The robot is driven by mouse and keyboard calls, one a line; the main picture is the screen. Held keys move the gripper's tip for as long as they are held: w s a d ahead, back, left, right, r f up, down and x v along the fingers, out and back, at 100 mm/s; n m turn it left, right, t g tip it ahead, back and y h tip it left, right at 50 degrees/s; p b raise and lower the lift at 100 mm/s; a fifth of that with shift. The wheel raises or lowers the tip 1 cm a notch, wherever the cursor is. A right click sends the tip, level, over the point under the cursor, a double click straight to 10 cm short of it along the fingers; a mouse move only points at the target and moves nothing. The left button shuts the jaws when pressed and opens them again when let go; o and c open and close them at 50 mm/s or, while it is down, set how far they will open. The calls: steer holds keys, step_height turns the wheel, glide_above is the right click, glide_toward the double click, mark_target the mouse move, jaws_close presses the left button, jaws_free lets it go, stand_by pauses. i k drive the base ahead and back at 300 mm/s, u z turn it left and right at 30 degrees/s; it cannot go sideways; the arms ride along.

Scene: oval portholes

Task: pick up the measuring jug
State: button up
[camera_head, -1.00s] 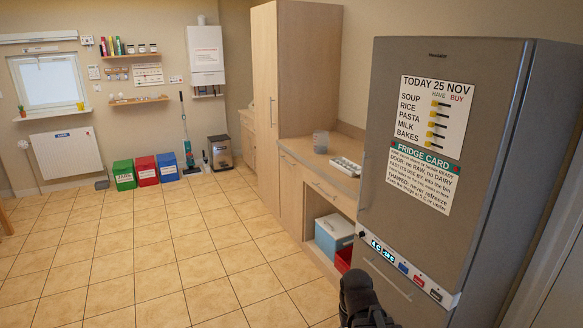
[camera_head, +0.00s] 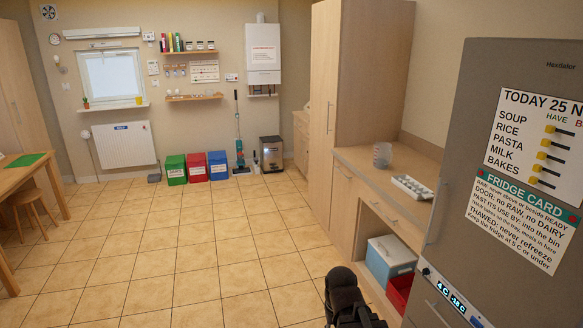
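The measuring jug (camera_head: 382,155) looks like a small, clear grey container. It stands upright on the wooden counter (camera_head: 362,168), close to the tall cupboard. A dark part of my arm (camera_head: 345,300) shows at the bottom of the head view, well in front of the counter and apart from the jug. My gripper's fingers cannot be made out, so its state is hidden.
A white tray (camera_head: 412,187) lies on the counter nearer than the jug. The grey fridge (camera_head: 470,130) stands at right and the tall cupboard (camera_head: 362,90) behind the jug. A blue-and-white cool box (camera_head: 390,258) sits under the counter.

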mark_target(383, 152)
steer(key=u, duration=0.2)
steer(key=i, duration=2.3)
steer(key=z, duration=0.75)
steer(key=i, duration=0.95)
steer(key=z, duration=0.35)
